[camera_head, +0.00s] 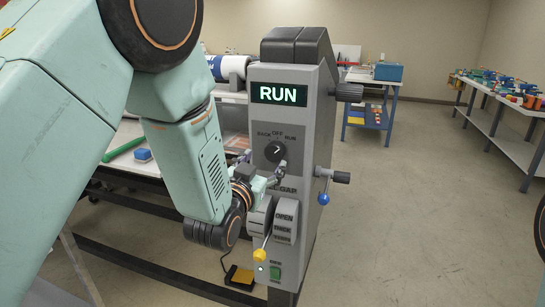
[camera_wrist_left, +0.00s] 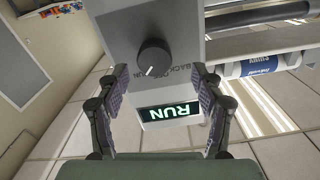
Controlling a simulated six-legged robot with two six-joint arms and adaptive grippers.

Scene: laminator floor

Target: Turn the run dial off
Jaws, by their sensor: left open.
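The run dial (camera_head: 275,151) is a dark round knob on the grey front panel of the machine, under the labels BACK, OFF and RUN. Its white mark points up and right, toward RUN. The display (camera_head: 279,94) above it is lit with RUN. My left gripper (camera_head: 279,172) is just below the dial in the head view, partly hidden by my arm. In the left wrist view its two fingers (camera_wrist_left: 157,74) are spread wide and empty, with the dial (camera_wrist_left: 154,57) centred beyond the tips, apart from them. My right gripper is out of sight.
Below the dial are a yellow-knobbed lever (camera_head: 260,255) beside the gap plate and a green switch (camera_head: 275,271). A yellow foot pedal (camera_head: 240,276) lies on the floor. The floor to the right is clear.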

